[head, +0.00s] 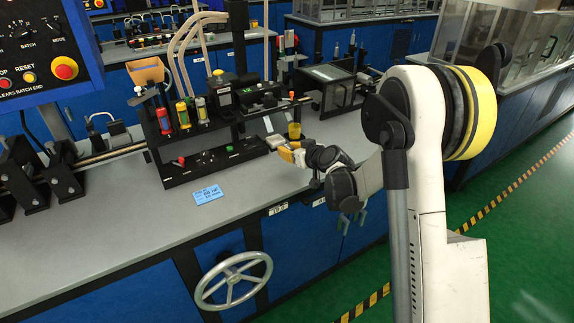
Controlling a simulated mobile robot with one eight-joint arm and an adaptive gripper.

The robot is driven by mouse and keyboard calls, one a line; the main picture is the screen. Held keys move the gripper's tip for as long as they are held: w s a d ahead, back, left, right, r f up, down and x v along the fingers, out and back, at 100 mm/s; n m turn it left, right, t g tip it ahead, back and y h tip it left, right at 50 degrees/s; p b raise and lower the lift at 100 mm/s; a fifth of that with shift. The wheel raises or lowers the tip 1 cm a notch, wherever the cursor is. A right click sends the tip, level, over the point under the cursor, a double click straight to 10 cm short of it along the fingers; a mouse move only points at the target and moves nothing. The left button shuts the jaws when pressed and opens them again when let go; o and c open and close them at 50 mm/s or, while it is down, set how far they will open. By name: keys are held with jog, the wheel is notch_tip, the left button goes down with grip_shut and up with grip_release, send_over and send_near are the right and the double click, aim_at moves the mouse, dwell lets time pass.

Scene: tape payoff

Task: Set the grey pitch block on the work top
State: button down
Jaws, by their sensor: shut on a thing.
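The grey work top (110,238) runs along the bench from lower left to upper right. My gripper (284,149) reaches in from the right, above the work top near the right end of the black rack. It is shut on a small light grey block (274,141), which looks to be the grey pitch block. The block shows at the fingertips, small in the view. I cannot tell how high it is above the work top, or whether it touches anything.
The black rack (200,160) holding coloured tools stands just left of my gripper. A handwheel (233,281) sticks out below.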

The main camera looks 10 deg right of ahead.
aim_at(287, 167)
jog(key=shift+a+f, duration=0.15)
jog(key=shift+f, duration=0.05)
jog(key=shift+f+b, duration=1.1)
jog(key=shift+f, duration=0.75)
jog(key=shift+f, duration=0.25)
jog(key=c, duration=1.3)
grip_release()
jog(key=shift+r, duration=0.1)
